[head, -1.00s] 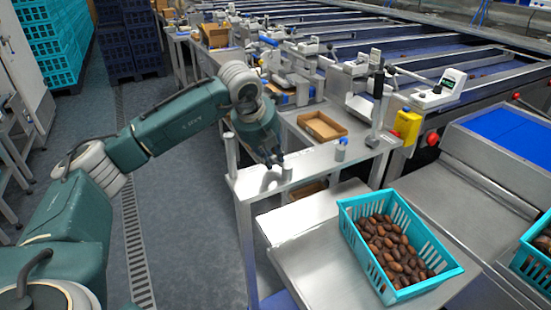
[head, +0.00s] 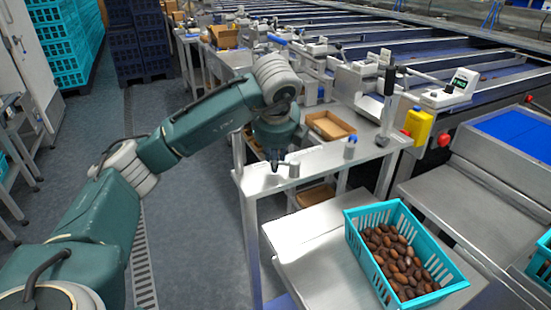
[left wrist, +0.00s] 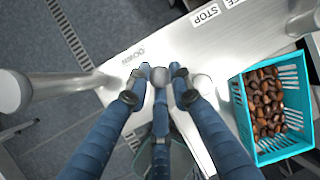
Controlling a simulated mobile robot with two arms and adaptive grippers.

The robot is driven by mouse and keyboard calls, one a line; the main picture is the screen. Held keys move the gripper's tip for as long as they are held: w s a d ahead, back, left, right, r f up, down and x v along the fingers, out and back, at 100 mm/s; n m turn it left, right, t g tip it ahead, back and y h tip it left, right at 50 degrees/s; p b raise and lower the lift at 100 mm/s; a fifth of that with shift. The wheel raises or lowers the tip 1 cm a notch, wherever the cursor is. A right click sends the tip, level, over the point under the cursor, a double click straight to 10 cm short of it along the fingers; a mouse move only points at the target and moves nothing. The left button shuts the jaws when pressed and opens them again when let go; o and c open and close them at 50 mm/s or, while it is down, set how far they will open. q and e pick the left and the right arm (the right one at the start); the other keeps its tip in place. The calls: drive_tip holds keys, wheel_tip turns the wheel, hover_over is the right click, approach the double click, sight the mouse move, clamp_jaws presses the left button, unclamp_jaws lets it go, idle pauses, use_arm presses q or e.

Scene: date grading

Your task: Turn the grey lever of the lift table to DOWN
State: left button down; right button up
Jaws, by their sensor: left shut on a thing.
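My left gripper (left wrist: 160,85) has dark blue fingers closed around the grey lever (left wrist: 159,76), which shows only in part between them in the left wrist view. A DOWN label (left wrist: 131,55), upside down, is on the metal panel close to the left finger. A STOP label (left wrist: 205,15) is farther along the panel. In the head view the gripper (head: 277,163) points down at the metal top, beside a short grey post (head: 293,169); the lever is mostly hidden there. My right gripper is not in view.
A turquoise crate (head: 450,285) of dates stands on a metal surface to the right of the panel. An upright grey post (head: 238,152) stands at the panel's left end. A blue-topped knob (head: 350,149) is to the right. The floor at left is open.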

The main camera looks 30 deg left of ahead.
use_arm(q)
drive_tip(key=shift+r, duration=0.15)
drive_tip(key=c, duration=1.5)
unclamp_jaws()
drive_tip(key=shift+c, duration=0.2)
drive_tip(key=shift+s, duration=0.1)
drive_tip(key=v, duration=1.2)
